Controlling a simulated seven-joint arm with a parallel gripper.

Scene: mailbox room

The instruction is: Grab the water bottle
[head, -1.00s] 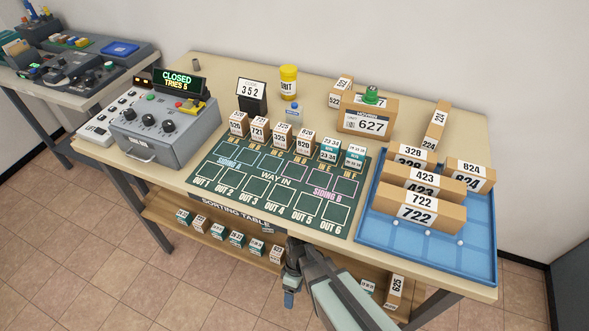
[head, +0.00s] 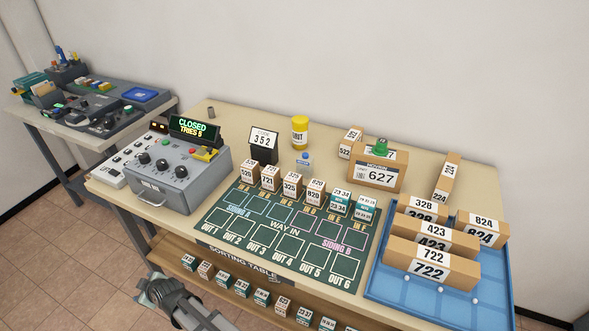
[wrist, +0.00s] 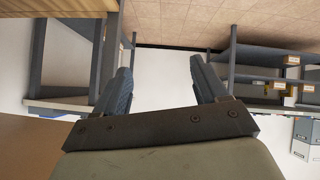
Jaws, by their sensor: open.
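A small pale bottle with a blue label (head: 304,162), which looks like the water bottle, stands upright on the sorting table in the head view. It is behind the row of numbered blocks, in front of the yellow GRIT canister (head: 300,133). My gripper (head: 152,289) is low at the table's front left, well away from the bottle. In the wrist view my gripper (wrist: 160,75) has its two fingers apart with nothing between them. The bottle is not in the wrist view.
The grey control box (head: 160,165) stands left on the table (head: 440,155). A code sign (head: 263,143), numbered blocks (head: 292,186) and a 627 box (head: 376,173) surround the bottle. The blue tray (head: 400,291) with long boxes is at the right.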

